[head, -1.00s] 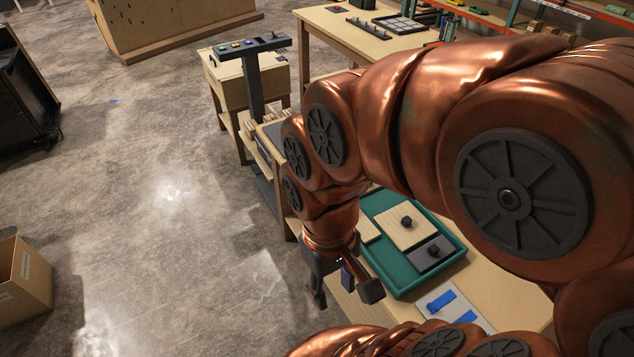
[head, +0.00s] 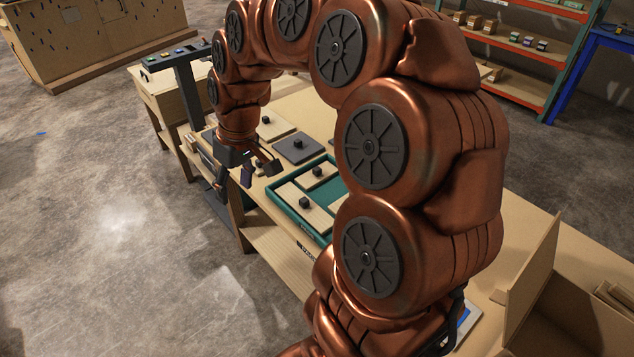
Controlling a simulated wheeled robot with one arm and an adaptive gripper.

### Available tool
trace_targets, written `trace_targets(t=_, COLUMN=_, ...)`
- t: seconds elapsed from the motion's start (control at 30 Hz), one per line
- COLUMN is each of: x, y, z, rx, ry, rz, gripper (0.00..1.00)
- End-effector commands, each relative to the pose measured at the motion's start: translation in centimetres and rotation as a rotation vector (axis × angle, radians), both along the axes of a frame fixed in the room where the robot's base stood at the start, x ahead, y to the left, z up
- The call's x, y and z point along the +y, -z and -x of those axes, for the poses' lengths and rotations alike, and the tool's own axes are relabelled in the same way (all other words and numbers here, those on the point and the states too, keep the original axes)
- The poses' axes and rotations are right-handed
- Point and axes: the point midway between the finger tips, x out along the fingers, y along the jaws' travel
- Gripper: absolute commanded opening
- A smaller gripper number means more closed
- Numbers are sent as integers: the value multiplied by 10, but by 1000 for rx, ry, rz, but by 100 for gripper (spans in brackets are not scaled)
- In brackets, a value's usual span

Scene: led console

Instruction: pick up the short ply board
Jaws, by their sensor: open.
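The teal tray (head: 272,204) lies on the workbench, partly hidden by my arm. Two light ply boards with dark knobs show in it: a far one (head: 308,182) and a near one (head: 318,214). Another ply board (head: 272,130) with a knob lies on the bench beyond the tray. I cannot tell for sure which of these is the short one. My gripper (head: 248,177) is open, pointing down near the bench's left edge, left of the tray's far end. Nothing shows between its fingers. No contact with a board is visible.
A dark grey board (head: 298,150) with a knob lies beside the tray's far end. A post with a button console (head: 170,58) stands beyond the bench. A cardboard-coloured box (head: 535,285) is at the right. Open floor (head: 110,210) lies left.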

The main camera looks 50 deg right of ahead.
Motion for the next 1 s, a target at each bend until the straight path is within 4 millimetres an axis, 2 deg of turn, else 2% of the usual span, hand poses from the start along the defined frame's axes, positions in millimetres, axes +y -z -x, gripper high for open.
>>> trace_targets(t=0.03, x=-15, y=13, z=-13, rx=-18, ry=11, rz=-7, gripper=55)
trace_targets(t=0.2, x=-69, y=36, z=-49, rx=-85, ry=43, rz=-7, gripper=55)
trace_targets(t=0.27, x=-91, y=46, z=-59, rx=-105, ry=58, rz=-5, gripper=55)
trace_targets(t=0.47, x=-173, y=81, z=-82, rx=-168, ry=118, rz=19, gripper=55)
trace_targets(t=0.7, x=-275, y=128, z=-83, rx=-219, ry=203, rz=74, gripper=55)
trace_targets(t=0.8, x=-306, y=143, z=-77, rx=-227, ry=229, rz=96, gripper=55)
trace_targets(t=0.9, x=-327, y=151, z=-72, rx=-235, ry=248, rz=112, gripper=55)
trace_targets(t=1.0, x=-338, y=157, z=-69, rx=-235, ry=257, rz=120, gripper=55)
